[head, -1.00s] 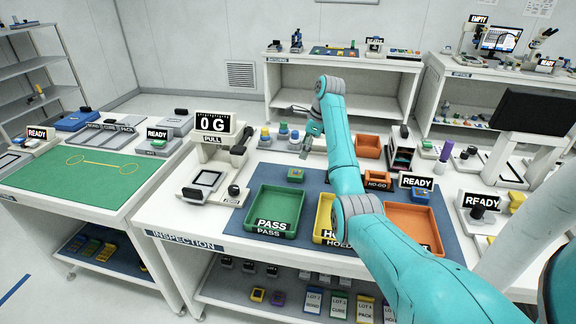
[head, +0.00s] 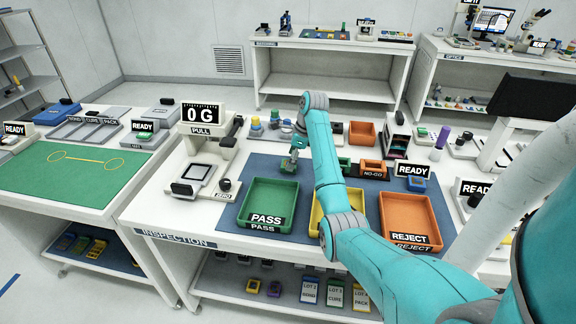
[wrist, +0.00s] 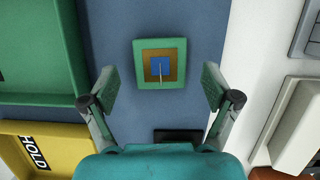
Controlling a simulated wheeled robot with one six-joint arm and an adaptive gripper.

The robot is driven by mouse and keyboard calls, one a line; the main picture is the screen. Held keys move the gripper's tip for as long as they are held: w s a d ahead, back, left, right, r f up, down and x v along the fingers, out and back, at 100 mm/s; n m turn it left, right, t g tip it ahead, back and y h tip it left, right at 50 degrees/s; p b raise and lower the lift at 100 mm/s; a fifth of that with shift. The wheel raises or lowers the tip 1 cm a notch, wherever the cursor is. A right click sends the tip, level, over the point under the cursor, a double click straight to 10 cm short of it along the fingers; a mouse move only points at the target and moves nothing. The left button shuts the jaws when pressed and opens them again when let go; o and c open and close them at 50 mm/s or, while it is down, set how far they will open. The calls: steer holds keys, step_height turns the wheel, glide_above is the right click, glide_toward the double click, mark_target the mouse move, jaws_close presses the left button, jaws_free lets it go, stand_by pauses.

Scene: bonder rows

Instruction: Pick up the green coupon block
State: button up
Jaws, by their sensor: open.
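The green coupon block (head: 288,167) lies on the blue mat of the inspection bench, behind the green PASS tray. In the wrist view the block (wrist: 160,48) is a green square with a gold inset and a small blue centre with a thin pin-like line. My gripper (head: 294,153) is just above it in the head view. In the wrist view my gripper (wrist: 159,82) is open and empty. Its fingers stand left and right of the block, with space on both sides. The exact height above it is hard to tell.
The green PASS tray (head: 244,208), yellow HOLD tray (head: 317,215) and orange REJECT tray (head: 383,220) stand in front. The pull tester (head: 205,140) stands left. An orange NO-GO holder (head: 373,165) is right of my arm.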

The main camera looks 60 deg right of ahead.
steer(key=shift+x, duration=0.8)
steer(key=shift+w, duration=0.1)
steer(key=c, duration=1.3)
